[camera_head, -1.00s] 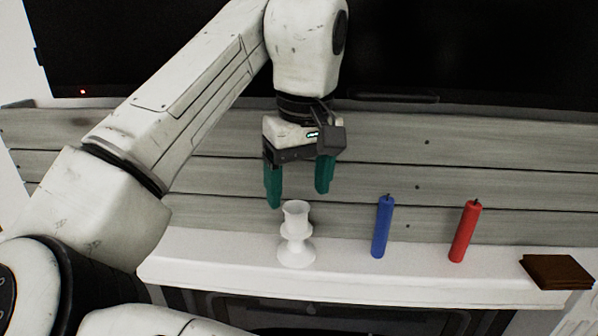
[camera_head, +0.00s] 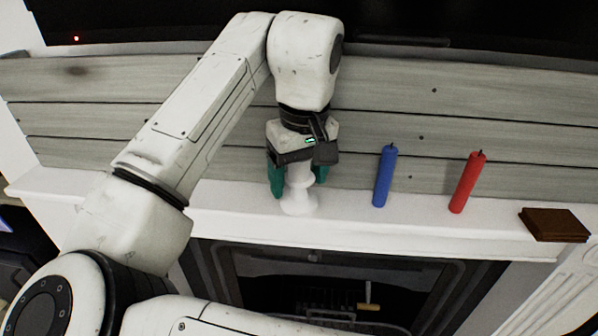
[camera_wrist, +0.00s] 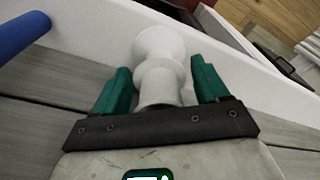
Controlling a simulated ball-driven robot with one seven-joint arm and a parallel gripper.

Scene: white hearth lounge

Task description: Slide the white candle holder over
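The white candle holder (camera_head: 298,199) stands upright on the white mantel shelf (camera_head: 345,217). My gripper (camera_head: 297,180) is lowered over its upper part, with one green finger on each side. In the wrist view the candle holder (camera_wrist: 160,72) sits between the two spread fingers (camera_wrist: 160,92). Gaps show between it and both fingers there, so the gripper is open around it. The holder's top is partly hidden by the gripper in the head view.
A blue candle (camera_head: 384,177) stands right of the holder, and a red candle (camera_head: 466,183) farther right. A brown flat object (camera_head: 554,224) lies at the shelf's right end. Grey planks rise behind; the fireplace opening is below. The shelf is clear left of the holder.

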